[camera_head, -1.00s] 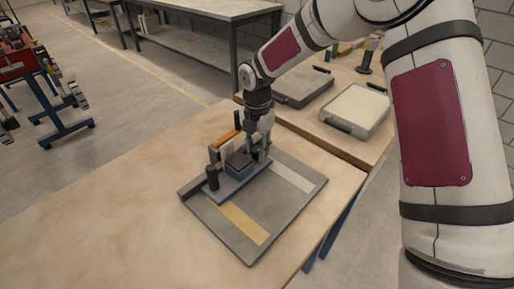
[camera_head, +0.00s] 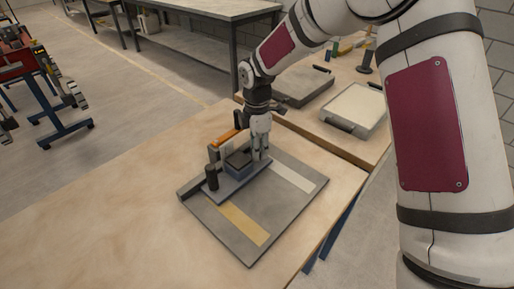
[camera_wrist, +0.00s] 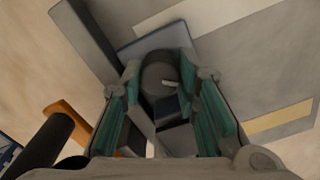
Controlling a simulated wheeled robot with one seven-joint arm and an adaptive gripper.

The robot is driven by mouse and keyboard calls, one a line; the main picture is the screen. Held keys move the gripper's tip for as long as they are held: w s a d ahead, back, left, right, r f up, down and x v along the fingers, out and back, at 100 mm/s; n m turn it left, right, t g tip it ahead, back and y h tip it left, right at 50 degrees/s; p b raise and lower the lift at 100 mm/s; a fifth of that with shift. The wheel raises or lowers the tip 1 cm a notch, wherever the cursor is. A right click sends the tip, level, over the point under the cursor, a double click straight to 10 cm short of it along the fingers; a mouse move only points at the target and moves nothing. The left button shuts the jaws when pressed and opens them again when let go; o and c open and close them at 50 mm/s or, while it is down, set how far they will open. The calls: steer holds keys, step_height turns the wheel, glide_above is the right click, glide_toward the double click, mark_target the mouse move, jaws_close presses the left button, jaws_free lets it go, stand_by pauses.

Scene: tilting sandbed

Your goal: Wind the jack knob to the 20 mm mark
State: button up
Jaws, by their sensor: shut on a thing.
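The jack knob (camera_wrist: 157,72) is a dark round cap with a short pale pointer line, seen from above in the wrist view. My gripper (camera_wrist: 161,84) has its green-lined fingers on either side of the knob and is shut on it. In the head view my gripper (camera_head: 260,154) points down at the far right end of a grey jack base (camera_head: 228,187), and its fingers hide the knob. A blue block with a dark top (camera_head: 238,163) sits on this base beside the gripper. I cannot read any millimetre marks.
The base stands on a grey board (camera_head: 218,222) with a yellow strip (camera_head: 243,223) and a pale strip (camera_head: 292,178). A black post (camera_head: 212,178) and an orange-topped upright (camera_head: 223,140) stand close by. The wooden table's left side is clear.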

steer(key=m, duration=0.3)
steer(key=shift+m, duration=0.4)
steer(key=m, duration=0.4)
steer(key=shift+m+b, duration=0.3)
steer(key=shift+b, duration=0.05)
steer(key=m, duration=1.2)
steer(key=shift+m, duration=0.3)
steer(key=m+p, duration=0.1)
steer(key=m, duration=0.2)
steer(key=shift+m, duration=0.3)
steer(key=m+p, duration=0.1)
steer(key=m, duration=0.3)
steer(key=shift+m+p, duration=0.6)
steer(key=shift+m, duration=1.2)
